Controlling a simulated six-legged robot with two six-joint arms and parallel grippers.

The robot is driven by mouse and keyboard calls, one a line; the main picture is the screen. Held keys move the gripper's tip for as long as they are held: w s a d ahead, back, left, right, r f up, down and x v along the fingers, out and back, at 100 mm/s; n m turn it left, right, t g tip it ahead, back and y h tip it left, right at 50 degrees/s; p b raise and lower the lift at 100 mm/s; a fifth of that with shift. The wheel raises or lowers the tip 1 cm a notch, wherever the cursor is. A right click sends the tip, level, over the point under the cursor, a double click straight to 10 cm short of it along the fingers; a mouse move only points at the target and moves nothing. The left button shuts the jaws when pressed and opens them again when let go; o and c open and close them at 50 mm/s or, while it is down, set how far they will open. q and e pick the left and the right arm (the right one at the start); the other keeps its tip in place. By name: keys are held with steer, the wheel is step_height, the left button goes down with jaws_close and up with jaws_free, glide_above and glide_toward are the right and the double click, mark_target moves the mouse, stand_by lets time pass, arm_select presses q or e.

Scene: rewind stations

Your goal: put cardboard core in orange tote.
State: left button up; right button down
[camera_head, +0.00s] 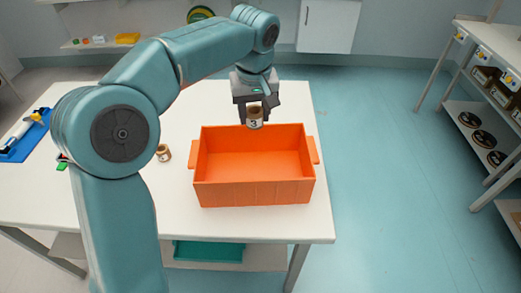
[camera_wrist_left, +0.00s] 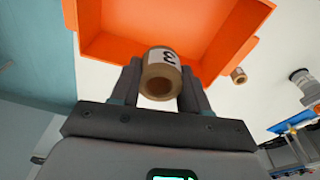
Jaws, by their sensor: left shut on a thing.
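A brown cardboard core (camera_head: 255,118) with a white label marked 3 is held in my left gripper (camera_head: 255,112). The wrist view shows the core (camera_wrist_left: 161,84) between the two fingers of the left gripper (camera_wrist_left: 160,92), its open end facing the camera. The orange tote (camera_head: 254,190) stands on the white table, empty inside. The core is at the tote's far rim in the head view; I cannot tell its exact height above it. The tote (camera_wrist_left: 120,48) also shows beyond the core in the wrist view. My right gripper is not in view.
The white table (camera_head: 230,225) has bare room around the tote. A blue tray (camera_head: 28,135) with items lies at its left end. A teal bin (camera_head: 208,251) sits on the shelf below. A rack (camera_head: 485,110) stands at the right, across open floor.

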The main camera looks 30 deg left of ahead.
arm_select(q)
steer(key=b, duration=0.2)
glide_above(254, 175)
step_height(254, 175, down, 16)
steer(key=shift+s+d+r, duration=0.1)
steer(key=shift+s+r, duration=0.05)
steer(key=shift+r, duration=0.1)
step_height(254, 175, down, 5)
steer(key=shift+f, duration=0.1)
steer(key=shift+b, duration=0.3)
steer(key=o, duration=1)
steer(key=shift+o, duration=0.2)
